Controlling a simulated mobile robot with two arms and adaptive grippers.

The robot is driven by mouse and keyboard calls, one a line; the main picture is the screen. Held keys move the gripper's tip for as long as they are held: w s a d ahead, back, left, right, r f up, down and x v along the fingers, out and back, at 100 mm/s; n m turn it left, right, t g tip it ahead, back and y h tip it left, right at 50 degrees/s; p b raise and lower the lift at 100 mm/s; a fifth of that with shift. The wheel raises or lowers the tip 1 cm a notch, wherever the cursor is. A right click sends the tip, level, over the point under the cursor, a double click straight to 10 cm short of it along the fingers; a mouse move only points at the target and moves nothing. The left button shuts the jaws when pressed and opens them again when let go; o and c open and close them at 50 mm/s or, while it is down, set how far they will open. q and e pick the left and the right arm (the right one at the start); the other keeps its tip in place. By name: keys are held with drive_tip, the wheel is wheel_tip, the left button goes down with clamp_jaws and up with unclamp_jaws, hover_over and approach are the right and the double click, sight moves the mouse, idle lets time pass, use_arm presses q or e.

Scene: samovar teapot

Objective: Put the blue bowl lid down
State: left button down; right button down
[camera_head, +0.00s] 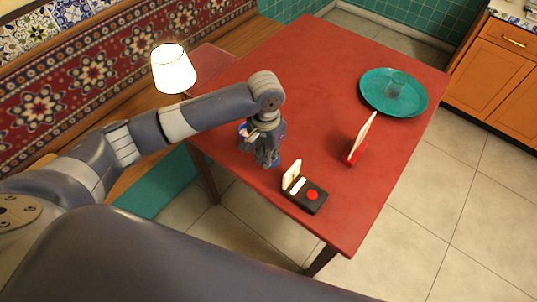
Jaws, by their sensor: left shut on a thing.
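My left gripper (267,158) points down over the left part of the red table (310,75), near its front edge. It is shut on a small blue thing, which looks like the blue bowl lid (277,162); only a bit of it shows beside the fingertips. I cannot tell whether it touches the table. A small white and blue item, perhaps the bowl (242,128), shows just left of the gripper and is partly hidden by it. My right gripper is not in view.
A black box with a red button and a white upright card (305,195) stands right of the gripper. A red stand with a white card (356,145) is farther right. A teal tray (376,100) holds a clear glass. A lit lamp (173,69) is at left. The table's middle is clear.

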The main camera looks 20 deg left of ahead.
use_arm(q)
drive_tip(key=shift+w+a+f, duration=0.1)
drive_tip(key=shift+w, duration=0.9)
wheel_tip(320, 180, down, 3)
drive_tip(key=shift+w+f, duration=0.1)
drive_tip(key=shift+f, duration=0.35)
drive_tip(key=c, duration=1.8)
unclamp_jaws()
drive_tip(key=shift+o, duration=0.6)
wheel_tip(320, 180, up, 12)
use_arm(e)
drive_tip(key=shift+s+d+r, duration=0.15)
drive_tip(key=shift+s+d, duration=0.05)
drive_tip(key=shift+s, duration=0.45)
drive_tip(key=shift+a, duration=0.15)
